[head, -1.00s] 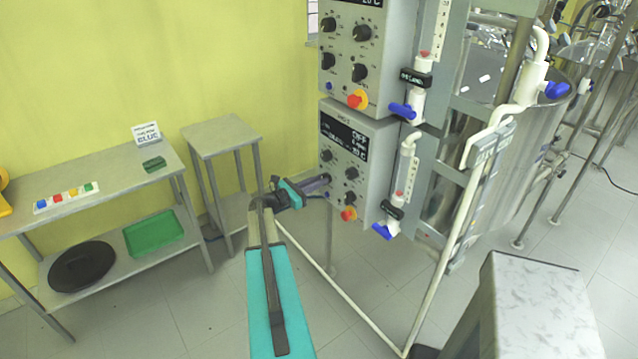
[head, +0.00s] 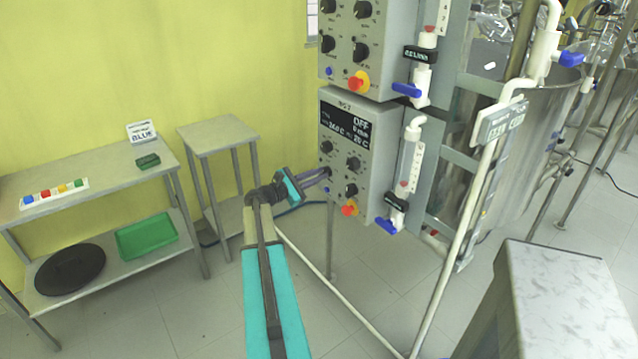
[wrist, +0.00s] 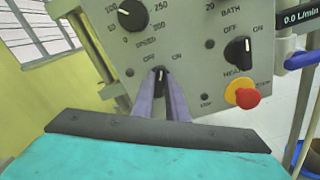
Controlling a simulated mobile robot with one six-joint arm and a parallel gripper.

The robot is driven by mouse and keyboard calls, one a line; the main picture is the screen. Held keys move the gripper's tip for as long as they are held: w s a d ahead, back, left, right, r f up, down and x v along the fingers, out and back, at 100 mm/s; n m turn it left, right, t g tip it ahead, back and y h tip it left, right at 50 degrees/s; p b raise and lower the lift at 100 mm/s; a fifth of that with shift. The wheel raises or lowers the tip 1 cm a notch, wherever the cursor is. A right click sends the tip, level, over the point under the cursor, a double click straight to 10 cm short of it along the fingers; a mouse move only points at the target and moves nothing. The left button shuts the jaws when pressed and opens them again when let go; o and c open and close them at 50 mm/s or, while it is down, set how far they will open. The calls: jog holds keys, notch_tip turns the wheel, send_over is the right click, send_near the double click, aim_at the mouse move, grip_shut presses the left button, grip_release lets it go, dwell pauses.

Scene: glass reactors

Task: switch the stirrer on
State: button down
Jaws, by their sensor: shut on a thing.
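The lower grey control box (head: 345,160) has a dark display reading OFF at its top. Its panel carries black knobs and a red-and-yellow button (head: 349,209). My gripper (head: 326,173) reaches its lower left part. In the wrist view, my gripper's two purple fingers (wrist: 161,88) are shut on a small black switch knob (wrist: 160,76), with OFF printed to its left and ON to its right. The fingers hide much of this knob, and I cannot tell its exact angle. Above it is a round speed knob (wrist: 132,15).
In the wrist view the red-and-yellow button (wrist: 242,93) is close to the right of the fingers. A similar control box (head: 375,45) hangs above. Flow meters with blue valves (head: 388,226) are beside the boxes. A small table (head: 218,134) stands at the left.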

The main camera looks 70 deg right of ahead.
jog(key=m+b, duration=0.2)
jog(key=b, duration=0.1)
jog(key=m+b, duration=0.2)
jog(key=b, duration=0.1)
jog(key=m+b, duration=0.2)
jog(key=b, duration=0.1)
jog(key=shift+s+a+f, duration=0.2)
jog(key=shift+s+f, duration=0.05)
jog(key=shift+f, duration=0.15)
jog(key=shift+m+b, duration=0.3)
jog(key=shift+r, duration=0.1)
jog(key=c, duration=1.7)
grip_release()
jog(key=shift+r, duration=0.15)
jog(key=shift+c, duration=0.2)
jog(key=shift+w, duration=0.15)
jog(key=b+v, duration=0.1)
jog(key=v, duration=1.2)
jog(key=shift+a, duration=0.3)
jog(key=shift+w, duration=0.1)
jog(key=shift+w, duration=0.1)
